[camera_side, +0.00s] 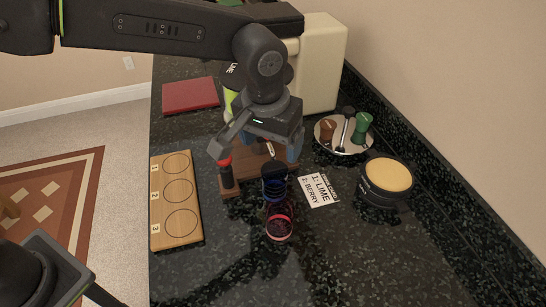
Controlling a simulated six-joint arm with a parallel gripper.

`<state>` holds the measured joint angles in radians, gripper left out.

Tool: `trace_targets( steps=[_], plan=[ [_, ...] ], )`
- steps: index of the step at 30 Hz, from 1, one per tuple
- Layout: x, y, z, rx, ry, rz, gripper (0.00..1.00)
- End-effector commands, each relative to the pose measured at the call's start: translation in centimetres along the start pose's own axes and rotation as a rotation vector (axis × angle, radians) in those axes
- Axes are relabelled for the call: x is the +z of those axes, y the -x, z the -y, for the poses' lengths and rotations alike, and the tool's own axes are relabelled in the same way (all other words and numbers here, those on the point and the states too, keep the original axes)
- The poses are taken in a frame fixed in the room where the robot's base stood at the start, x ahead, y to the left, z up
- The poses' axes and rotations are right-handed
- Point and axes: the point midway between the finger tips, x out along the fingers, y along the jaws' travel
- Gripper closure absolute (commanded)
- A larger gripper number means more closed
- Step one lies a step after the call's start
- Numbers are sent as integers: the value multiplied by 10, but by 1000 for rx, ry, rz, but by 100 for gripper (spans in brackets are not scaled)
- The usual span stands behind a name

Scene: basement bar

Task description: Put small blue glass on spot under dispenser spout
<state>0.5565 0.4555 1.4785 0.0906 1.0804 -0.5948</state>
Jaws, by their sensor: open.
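A small dark blue glass (274,188) stands on the black counter just in front of the dark wooden board (232,188). A red glass (279,224) stands in front of it, and the two overlap in the view. My gripper (257,150) points down above the board, behind the blue glass; its jaws are open and apart from the glass. Blue shows beside the right finger; I cannot tell what it belongs to. The cream dispenser (320,62) stands at the back, partly behind my arm. Its spout and the spot under it are hidden.
A wooden board with three numbered circles (178,212) lies at the left, its circles empty. A card (318,190) reads "1: LIME 2: BERRY". A black round container (386,186) and a plate of tools (343,138) stand right. A red book-like slab (190,95) lies back left. The front counter is clear.

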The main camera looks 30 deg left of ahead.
Motion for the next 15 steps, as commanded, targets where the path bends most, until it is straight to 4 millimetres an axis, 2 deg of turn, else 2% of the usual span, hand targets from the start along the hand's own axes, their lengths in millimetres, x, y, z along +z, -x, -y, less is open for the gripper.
trace_targets(
  steps=[1,6,15],
  plan=[
    [0,10,0,2,-1,-3,18],
    [0,31,0,1,-1,-1,18],
    [0,39,0,0,-1,2,18]
  ],
)
